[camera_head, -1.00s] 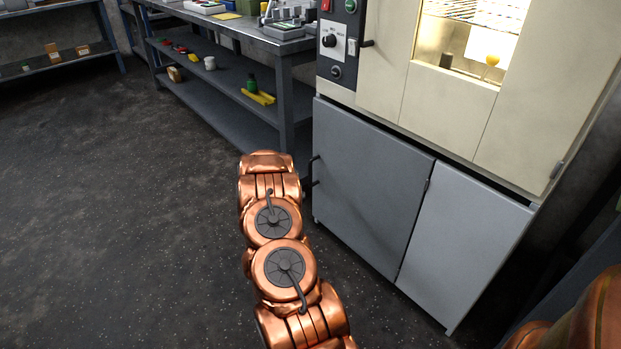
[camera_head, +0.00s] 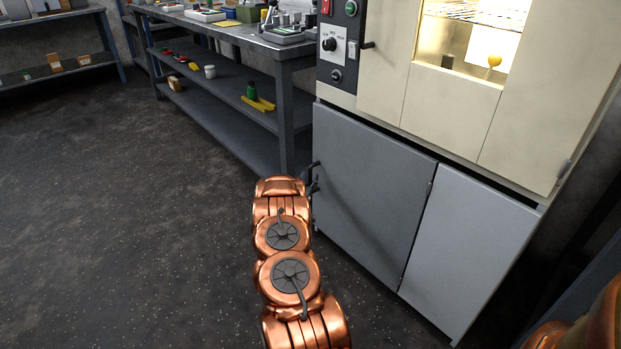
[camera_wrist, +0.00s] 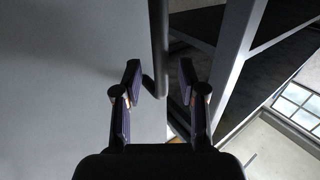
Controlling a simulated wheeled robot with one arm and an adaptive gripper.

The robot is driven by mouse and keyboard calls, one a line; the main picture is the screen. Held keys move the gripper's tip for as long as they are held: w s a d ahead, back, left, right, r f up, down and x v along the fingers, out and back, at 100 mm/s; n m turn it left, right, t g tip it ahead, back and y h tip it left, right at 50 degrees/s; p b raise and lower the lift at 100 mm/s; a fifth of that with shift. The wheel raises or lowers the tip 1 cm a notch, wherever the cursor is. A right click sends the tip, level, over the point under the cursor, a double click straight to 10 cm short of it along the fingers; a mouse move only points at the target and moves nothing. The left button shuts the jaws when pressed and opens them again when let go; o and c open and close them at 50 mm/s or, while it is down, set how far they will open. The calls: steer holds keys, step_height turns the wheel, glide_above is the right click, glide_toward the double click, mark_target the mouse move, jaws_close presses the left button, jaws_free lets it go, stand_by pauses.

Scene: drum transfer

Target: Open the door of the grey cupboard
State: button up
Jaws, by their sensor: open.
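The grey cupboard (camera_head: 455,255) stands below the cream oven, and its dark grey door (camera_head: 375,200) looks closed in the head view. Its dark bar handle (camera_head: 316,172) is at the door's left edge, partly hidden by my copper arm. In the wrist view, the handle (camera_wrist: 158,40) runs down from the top, with the pale door face (camera_wrist: 60,70) to its left. My gripper (camera_wrist: 160,80) is open, one fingertip on each side of the handle's lower end. I see no clear contact. The head view hides most of the gripper behind my arm.
A metal workbench (camera_head: 285,95) with a lower shelf stands close left of the cupboard; its frame (camera_wrist: 238,60) also shows at right in the wrist view. The cream oven (camera_head: 450,110) is above the cupboard. The dark floor (camera_head: 130,220) at left is clear.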

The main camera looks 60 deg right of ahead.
steer(key=shift+x, duration=1.1)
steer(key=shift+c, duration=0.3)
jaws_close()
